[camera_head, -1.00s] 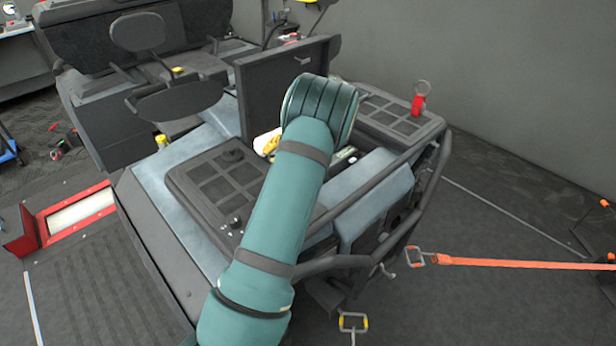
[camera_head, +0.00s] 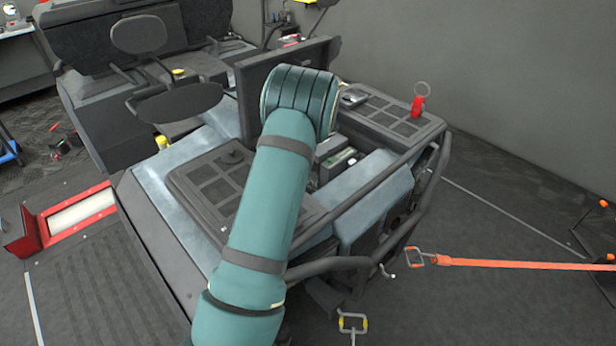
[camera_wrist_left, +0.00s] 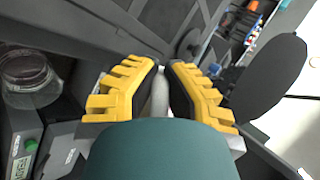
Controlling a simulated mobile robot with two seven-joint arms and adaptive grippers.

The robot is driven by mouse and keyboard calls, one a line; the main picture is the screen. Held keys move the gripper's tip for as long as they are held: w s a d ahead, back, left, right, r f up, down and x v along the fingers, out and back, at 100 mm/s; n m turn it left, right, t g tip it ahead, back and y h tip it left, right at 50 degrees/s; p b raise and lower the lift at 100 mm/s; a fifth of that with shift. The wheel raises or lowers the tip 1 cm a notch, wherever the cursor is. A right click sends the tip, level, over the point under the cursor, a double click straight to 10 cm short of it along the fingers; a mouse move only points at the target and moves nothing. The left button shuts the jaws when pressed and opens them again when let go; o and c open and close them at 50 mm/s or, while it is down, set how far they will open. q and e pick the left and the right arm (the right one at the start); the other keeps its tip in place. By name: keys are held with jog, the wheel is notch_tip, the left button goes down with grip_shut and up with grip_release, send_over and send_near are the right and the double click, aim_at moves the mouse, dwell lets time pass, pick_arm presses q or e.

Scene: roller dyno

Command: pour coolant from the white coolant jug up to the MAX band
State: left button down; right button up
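My left arm reaches over the opening in the vehicle and hides its gripper in the head view. In the left wrist view my left gripper's yellow fingers (camera_wrist_left: 160,88) are close together. A narrow pale piece (camera_wrist_left: 159,98) fills the gap between them; it looks like part of the white coolant jug, whose body I cannot make out. A clear, rounded container (camera_wrist_left: 28,78) is at the left of the wrist view, apart from the fingers. Its MAX band cannot be made out. My right gripper is in neither view.
A raised dark panel (camera_head: 268,75) stands behind my arm. Black grilled covers flank the opening, one on the left (camera_head: 215,172) and one on the right (camera_head: 395,125) with a red-tagged ring (camera_head: 418,100). A tubular bar (camera_head: 428,195) borders the right.

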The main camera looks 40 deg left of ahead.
pick_arm(q)
jog(key=shift+s+a+r+t+h+p, duration=0.15)
jog(key=shift+a+r+t+h+p, duration=0.1)
jog(key=shift+r+t+h+p, duration=0.55)
jog(key=h+p, duration=0.1)
jog(key=a+r+h+p, duration=0.1)
jog(key=h, duration=0.1)
jog(key=shift+s+a+t, duration=0.2)
jog(key=shift+s+t, duration=0.1)
jog(key=shift+t, duration=0.1)
jog(key=shift+s+a+f+t+h+p, duration=0.1)
jog(key=shift+a+t+h+p, duration=0.3)
jog(key=shift+h, duration=0.4)
jog(key=shift+a+r+t+h+p, duration=0.1)
jog(key=shift+r+t+h+p, duration=0.2)
jog(key=shift+h+p, duration=0.2)
jog(key=shift+a+r+t+h, duration=0.1)
jog(key=shift+r+t+h, duration=0.2)
jog(key=shift+h, duration=0.2)
dwell(0.5)
